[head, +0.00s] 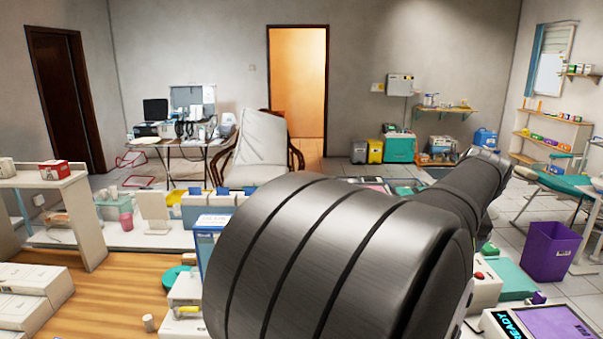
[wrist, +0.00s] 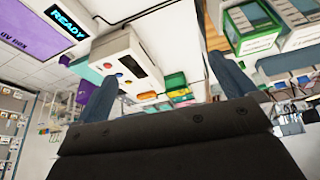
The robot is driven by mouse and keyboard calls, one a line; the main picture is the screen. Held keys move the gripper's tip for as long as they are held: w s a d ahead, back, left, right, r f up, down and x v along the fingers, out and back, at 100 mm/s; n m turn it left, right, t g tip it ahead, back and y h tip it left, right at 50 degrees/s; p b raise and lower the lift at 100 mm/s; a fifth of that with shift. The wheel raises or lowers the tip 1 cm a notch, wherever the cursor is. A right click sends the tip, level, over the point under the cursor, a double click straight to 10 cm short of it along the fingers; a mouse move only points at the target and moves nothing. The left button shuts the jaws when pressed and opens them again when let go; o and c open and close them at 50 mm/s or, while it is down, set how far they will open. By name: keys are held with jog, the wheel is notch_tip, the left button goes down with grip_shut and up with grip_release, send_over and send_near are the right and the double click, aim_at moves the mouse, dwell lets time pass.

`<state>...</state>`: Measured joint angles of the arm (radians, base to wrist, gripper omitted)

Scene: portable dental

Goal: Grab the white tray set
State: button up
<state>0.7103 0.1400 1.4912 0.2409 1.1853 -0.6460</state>
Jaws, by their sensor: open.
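I cannot make out for certain which thing is the white tray set. White stacked box-like pieces (head: 25,290) lie at the lower left in the head view, and they may be it or only boxes. My gripper (wrist: 168,88) shows in the wrist view with its two blue-grey fingers wide apart and nothing between them. In the head view my dark arm fills the middle and hides much of the counter, and I cannot make out the gripper's fingers there.
In the wrist view a white device with coloured buttons (wrist: 125,62) lies beyond the fingers, beside a purple unit with a READY display (wrist: 68,22). In the head view a purple bin (head: 550,252) stands right. A wooden surface (head: 115,290) at lower left is partly clear.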

jog(key=c, duration=0.6)
jog(key=shift+o, duration=0.2)
